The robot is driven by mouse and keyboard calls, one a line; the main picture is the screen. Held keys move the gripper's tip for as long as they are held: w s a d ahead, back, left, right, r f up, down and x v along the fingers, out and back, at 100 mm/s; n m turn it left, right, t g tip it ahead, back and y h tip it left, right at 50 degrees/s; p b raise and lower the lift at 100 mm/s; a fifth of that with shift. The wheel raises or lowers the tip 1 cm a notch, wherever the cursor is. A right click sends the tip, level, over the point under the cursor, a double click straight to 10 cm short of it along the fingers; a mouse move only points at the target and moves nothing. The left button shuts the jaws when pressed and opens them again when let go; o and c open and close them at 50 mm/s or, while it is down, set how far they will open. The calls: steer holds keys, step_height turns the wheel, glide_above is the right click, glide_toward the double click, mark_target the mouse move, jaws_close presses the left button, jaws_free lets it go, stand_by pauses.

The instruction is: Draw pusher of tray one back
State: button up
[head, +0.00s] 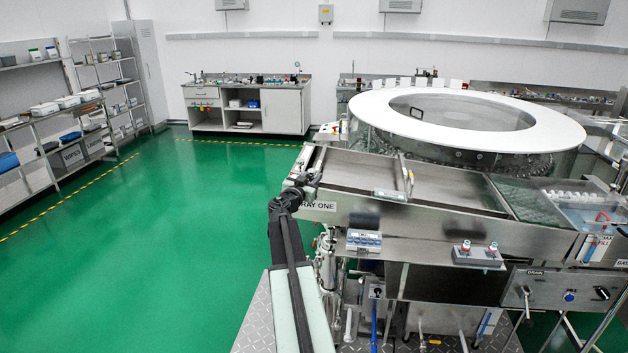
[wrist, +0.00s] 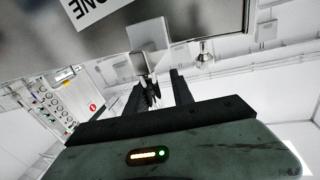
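Tray one (head: 345,168), a shallow steel tray with a "TRAY ONE" label (head: 318,206), lies in front of the rotary washer. A thin upright loop handle (head: 408,177) stands inside the trough; it may belong to the pusher, but I cannot tell. My gripper (head: 303,183) is at the tray's left end. In the wrist view my gripper (wrist: 160,88) has its two dark fingers apart. A pale metal bracket (wrist: 148,38) with a small stem hangs from the tray edge, its lower end between or just beyond the fingertips. Contact is not clear.
The round washer with a white ring top (head: 376,108) stands behind the tray. A water basin (head: 590,213) is at the right. A control panel (head: 565,292) is at the lower right. Shelves (head: 45,128) line the left wall. The green floor (head: 190,200) left of the tray is clear.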

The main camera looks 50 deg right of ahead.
steer(key=shift+o, duration=0.4)
steer(key=shift+s+d, duration=0.1)
steer(key=shift+s, duration=0.1)
steer(key=v, duration=0.7)
steer(key=shift+a, duration=0.35)
